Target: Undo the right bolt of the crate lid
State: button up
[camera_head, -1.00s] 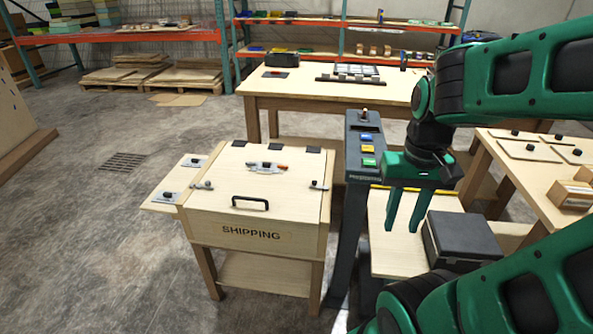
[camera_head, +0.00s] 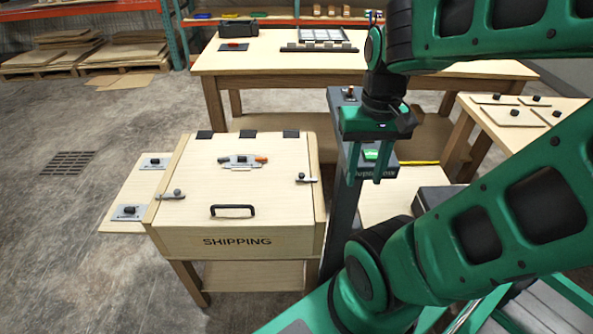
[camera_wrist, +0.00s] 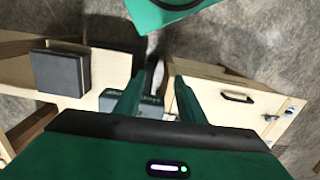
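The wooden crate marked SHIPPING (camera_head: 165,240) stands left of centre in the head view, its lid (camera_head: 200,175) down. The right bolt (camera_head: 305,179) is a small metal piece with a dark knob at the lid's right edge. A similar left bolt (camera_head: 173,194) sits at the other edge. My gripper (camera_head: 366,178) points down, right of the crate and apart from the bolt, in front of the console in the picture. Its fingers are apart and empty, also in the wrist view (camera_wrist: 157,98). There the crate (camera_wrist: 215,98) is at the right; I cannot tell which fitting is the right bolt.
The lid has a black handle (camera_head: 232,210) and a plate with an orange-tipped part (camera_head: 242,161). The dark console (camera_head: 345,195) stands close to the crate's right side. A black box (camera_head: 432,197) lies farther right, partly behind my arm. Left of the crate is a side panel (camera_head: 137,190).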

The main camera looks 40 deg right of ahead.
jog(key=w+a+n+t, duration=0.2)
jog(key=w, duration=0.6)
jog(key=m+g+h, duration=0.1)
jog(key=m+h, duration=0.4)
jog(key=m, duration=0.6)
send_near(301, 173)
jog(key=x, duration=0.7)
jog(key=shift+s+d+f, duration=0.1)
jog(key=shift+d+f, duration=0.05)
jog(key=shift+f, duration=0.1)
